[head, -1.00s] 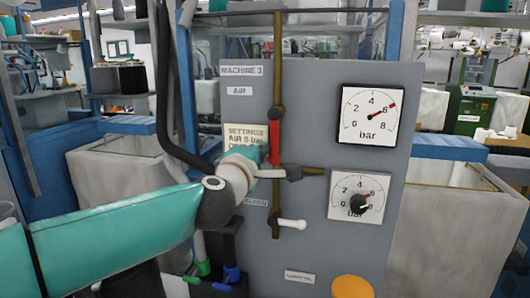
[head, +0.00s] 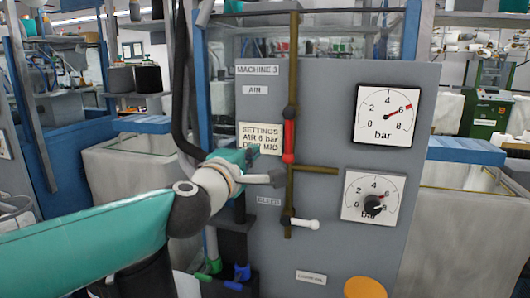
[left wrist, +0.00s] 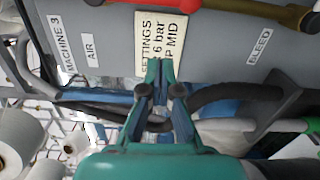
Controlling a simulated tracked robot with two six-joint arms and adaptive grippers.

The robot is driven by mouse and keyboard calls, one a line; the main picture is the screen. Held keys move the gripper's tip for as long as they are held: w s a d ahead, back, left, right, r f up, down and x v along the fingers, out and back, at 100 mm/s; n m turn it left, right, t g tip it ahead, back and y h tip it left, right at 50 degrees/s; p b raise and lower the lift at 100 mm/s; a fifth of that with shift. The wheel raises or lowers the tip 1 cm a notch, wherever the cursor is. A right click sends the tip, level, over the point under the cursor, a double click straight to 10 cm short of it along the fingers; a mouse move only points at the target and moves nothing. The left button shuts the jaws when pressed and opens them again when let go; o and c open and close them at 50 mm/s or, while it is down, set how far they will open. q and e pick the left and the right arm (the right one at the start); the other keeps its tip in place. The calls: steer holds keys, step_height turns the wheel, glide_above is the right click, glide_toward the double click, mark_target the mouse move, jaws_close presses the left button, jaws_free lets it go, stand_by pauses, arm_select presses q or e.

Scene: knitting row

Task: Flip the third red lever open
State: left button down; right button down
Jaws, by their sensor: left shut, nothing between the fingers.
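A red lever (head: 288,138) stands upright along the brass pipe (head: 294,60) on the grey machine panel, below the AIR label. My left gripper (head: 253,151) is shut and empty in front of the settings label, a little left of the lever and apart from it. Only one red lever shows. My right gripper is not in view.
A white-handled lever (head: 304,223) lies level below the red one. Two bar gauges (head: 387,114) are on the panel to the right. A settings label (head: 259,137) and a BLEED label (head: 268,202) are left of the pipe. Dark hoses hang at the left.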

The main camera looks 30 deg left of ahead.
arm_select(q)
steer(key=s+d, duration=0.1)
steer(key=s, duration=0.6)
steer(key=shift+p, duration=0.35)
